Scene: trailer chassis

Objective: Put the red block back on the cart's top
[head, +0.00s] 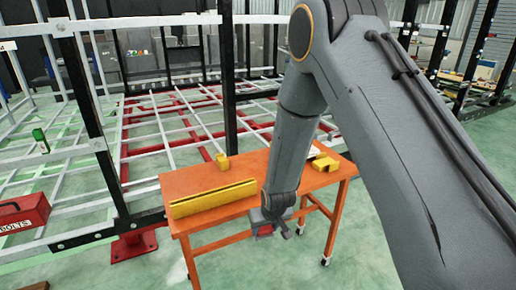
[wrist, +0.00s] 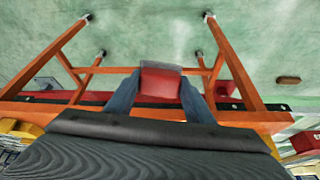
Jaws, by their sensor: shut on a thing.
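The red block (wrist: 160,84) is between the two fingers of my gripper (wrist: 159,78) in the wrist view, and the gripper is shut on it. In the head view the red block (head: 264,231) shows small under my gripper (head: 274,226), partly hidden by it. The cart is orange with an open leg frame; its top (head: 185,180) is to the left of and behind my gripper. My gripper is at the cart's front side, overlapping the front edge in the picture. I cannot tell the exact gap between block and cart.
On the cart top are a long yellow bar (head: 213,198), a small yellow block (head: 222,161) and another yellow piece (head: 325,163) at the right. A red bolts box (head: 22,212) is at far left. Trailer chassis rails (head: 150,150) stand behind. Green floor in front is clear.

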